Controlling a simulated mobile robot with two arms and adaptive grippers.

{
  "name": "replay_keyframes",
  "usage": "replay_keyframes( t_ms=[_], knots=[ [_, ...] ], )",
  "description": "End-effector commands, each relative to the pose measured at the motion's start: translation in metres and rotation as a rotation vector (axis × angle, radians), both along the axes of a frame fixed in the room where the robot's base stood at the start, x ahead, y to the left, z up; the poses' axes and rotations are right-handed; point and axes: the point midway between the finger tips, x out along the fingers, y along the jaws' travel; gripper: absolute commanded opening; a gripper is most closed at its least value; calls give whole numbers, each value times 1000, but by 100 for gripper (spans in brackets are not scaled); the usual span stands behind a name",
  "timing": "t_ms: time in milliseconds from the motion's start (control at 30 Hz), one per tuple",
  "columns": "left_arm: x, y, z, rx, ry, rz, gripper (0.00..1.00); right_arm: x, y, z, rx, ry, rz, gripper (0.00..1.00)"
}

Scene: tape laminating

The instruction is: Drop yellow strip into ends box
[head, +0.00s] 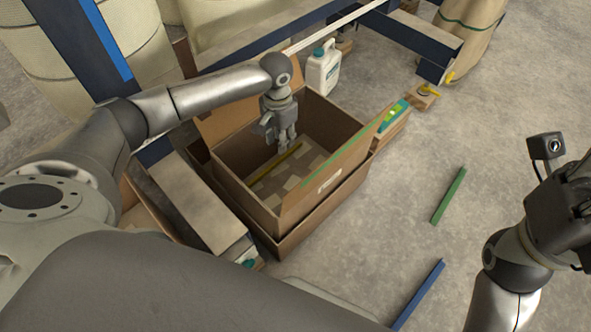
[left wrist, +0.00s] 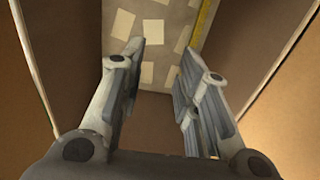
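The yellow strip (head: 274,166) is inside the open cardboard box (head: 240,190), apparently lying on its floor. In the left wrist view the strip (left wrist: 203,30) shows at the upper right, outside the fingers. My left gripper (head: 287,143) points down into the box from above. Its fingers (left wrist: 165,62) are apart with nothing between them, and the box floor shows through the gap. My right arm is at the right edge of the head view. Its gripper (head: 562,205) is only partly in frame and its fingers cannot be made out.
Pale flat pieces (left wrist: 153,35) cover the box floor. A green strip (head: 448,196) and a blue strip (head: 418,295) lie on the concrete right of the box. A white jug (head: 322,72) stands behind it. A smaller carton (head: 392,125) sits at its right.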

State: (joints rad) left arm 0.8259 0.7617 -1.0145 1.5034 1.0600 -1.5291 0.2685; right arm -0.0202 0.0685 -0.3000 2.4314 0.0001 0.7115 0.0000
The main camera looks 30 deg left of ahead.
Motion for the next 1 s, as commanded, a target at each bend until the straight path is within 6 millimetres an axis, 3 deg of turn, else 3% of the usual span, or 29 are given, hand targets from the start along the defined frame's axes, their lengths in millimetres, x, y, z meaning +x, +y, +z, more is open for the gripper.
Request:
replay_keyframes(
  t_ms=[500, 700, 1000],
  knots=[
    [1, 0, 98, 1, -4, 0, 30, 0, 0, 0, 0, 0, 0, 40],
    [0, 1, 113, 1, 0, 1, 30, 0, 0, 0, 0, 0, 0, 40],
    [0, 1, 114, 1, 0, 1, 30, 0, 0, 0, 0, 0, 0, 40]
  ],
)
